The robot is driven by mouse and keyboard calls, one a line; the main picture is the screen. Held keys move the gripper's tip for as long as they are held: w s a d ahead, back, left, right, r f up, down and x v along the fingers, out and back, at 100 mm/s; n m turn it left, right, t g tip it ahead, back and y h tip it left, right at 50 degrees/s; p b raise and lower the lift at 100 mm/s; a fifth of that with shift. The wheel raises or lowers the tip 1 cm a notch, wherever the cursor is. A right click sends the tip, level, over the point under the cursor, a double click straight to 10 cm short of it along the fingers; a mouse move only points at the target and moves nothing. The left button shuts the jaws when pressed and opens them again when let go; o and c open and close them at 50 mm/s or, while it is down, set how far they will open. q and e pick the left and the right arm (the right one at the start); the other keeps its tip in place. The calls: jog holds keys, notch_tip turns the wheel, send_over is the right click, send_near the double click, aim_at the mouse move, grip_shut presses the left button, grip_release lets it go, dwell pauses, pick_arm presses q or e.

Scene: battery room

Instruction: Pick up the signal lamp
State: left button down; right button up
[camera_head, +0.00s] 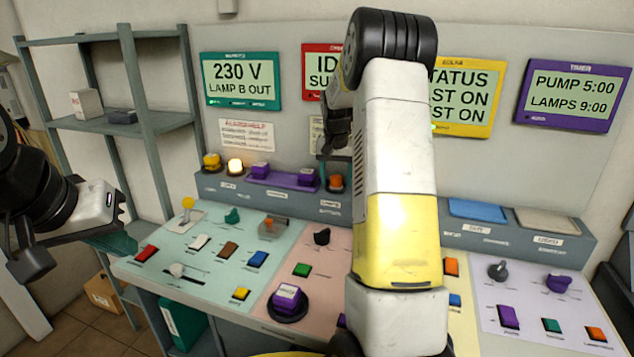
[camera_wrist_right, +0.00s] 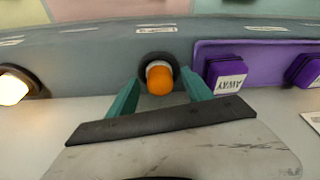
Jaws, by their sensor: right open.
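An orange, unlit signal lamp (camera_head: 336,182) stands in a socket on the raised ledge at the back of the console. In the right wrist view the same orange lamp (camera_wrist_right: 160,79) sits between the teal fingers of my right gripper (camera_wrist_right: 160,88). That gripper is open, with one finger on each side of the lamp and a visible gap to each. In the head view my right arm hides much of the right gripper (camera_head: 336,154). A lit lamp (camera_head: 235,166) and a yellow lamp (camera_head: 212,160) stand further left. My left gripper (camera_head: 118,222) hangs at the left; its opening is unclear.
A purple holder (camera_head: 284,178) with purple blocks sits close beside the orange lamp. The console (camera_head: 330,235) carries several buttons, knobs and levers. Wall displays such as the teal one (camera_head: 240,80) hang behind. A grey shelf (camera_head: 120,125) stands at the left.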

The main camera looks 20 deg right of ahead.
jog(key=shift+c, duration=0.5)
grip_shut()
jog(key=shift+r, duration=0.1)
